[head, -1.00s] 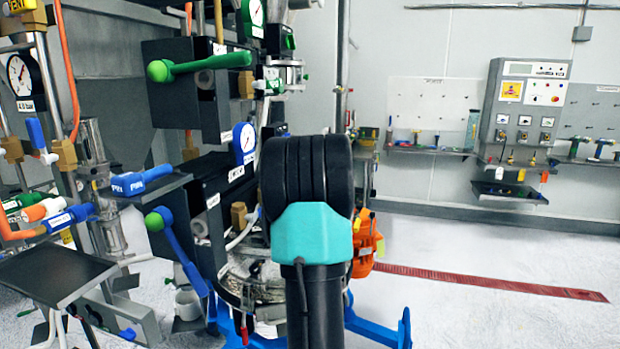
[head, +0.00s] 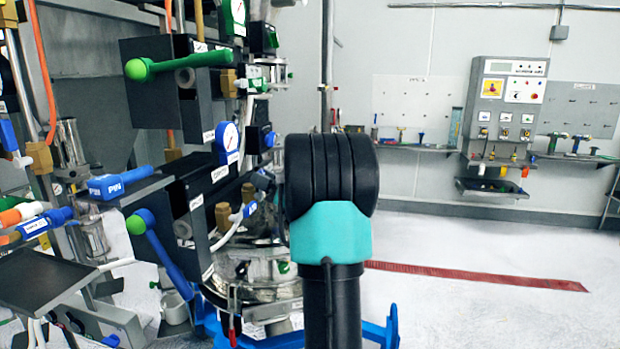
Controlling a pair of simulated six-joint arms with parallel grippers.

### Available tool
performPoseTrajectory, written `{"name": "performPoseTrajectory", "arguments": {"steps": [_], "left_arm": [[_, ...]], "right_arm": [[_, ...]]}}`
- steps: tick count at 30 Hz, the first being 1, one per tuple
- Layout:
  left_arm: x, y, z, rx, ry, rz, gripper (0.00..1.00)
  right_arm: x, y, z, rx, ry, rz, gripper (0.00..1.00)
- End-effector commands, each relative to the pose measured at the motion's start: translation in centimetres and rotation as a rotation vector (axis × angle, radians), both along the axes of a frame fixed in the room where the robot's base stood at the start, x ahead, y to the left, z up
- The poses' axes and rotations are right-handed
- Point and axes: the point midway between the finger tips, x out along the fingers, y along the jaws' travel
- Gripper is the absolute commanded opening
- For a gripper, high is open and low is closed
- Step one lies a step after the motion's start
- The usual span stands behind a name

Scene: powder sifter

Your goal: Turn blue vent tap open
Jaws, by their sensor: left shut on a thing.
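My left gripper (head: 332,175) shows from behind as a black ribbed wrist above a teal band, upright in the middle. Its fingertips are hidden behind the wrist. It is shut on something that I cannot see. Just left of it, a small blue tap (head: 250,208) with a white label sits by brass fittings above the steel vessel (head: 255,262); I cannot tell whether this is the vent tap. Other blue handles stand further left: a long lever with a green knob (head: 165,255) and a handle marked PIN (head: 120,182). My right gripper is not in view.
Dark valve boxes (head: 180,85), one with a green lever (head: 178,62), crowd the left. A control panel (head: 508,100) and tool shelves line the back wall. The pale floor at right is open, with a red strip (head: 470,275).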

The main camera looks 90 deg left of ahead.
Motion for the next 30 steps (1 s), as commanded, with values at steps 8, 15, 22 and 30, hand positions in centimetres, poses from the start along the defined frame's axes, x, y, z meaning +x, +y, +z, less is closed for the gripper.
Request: {"name": "performPoseTrajectory", "arguments": {"steps": [8,15,22,30], "left_arm": [[0.0,0.0,-0.1,-0.001,-0.001,0.0,0.47],[0.0,0.0,0.0,0.0,0.0,0.0,0.49],[0.9,-0.3,-0.5,-0.001,-0.001,0.001,0.49],[3.9,-1.5,-2.2,-0.001,-0.002,0.009,0.49]], "right_arm": [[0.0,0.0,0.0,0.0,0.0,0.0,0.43],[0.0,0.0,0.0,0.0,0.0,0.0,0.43],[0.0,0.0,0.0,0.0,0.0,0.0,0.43],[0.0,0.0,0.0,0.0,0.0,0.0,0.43]]}}
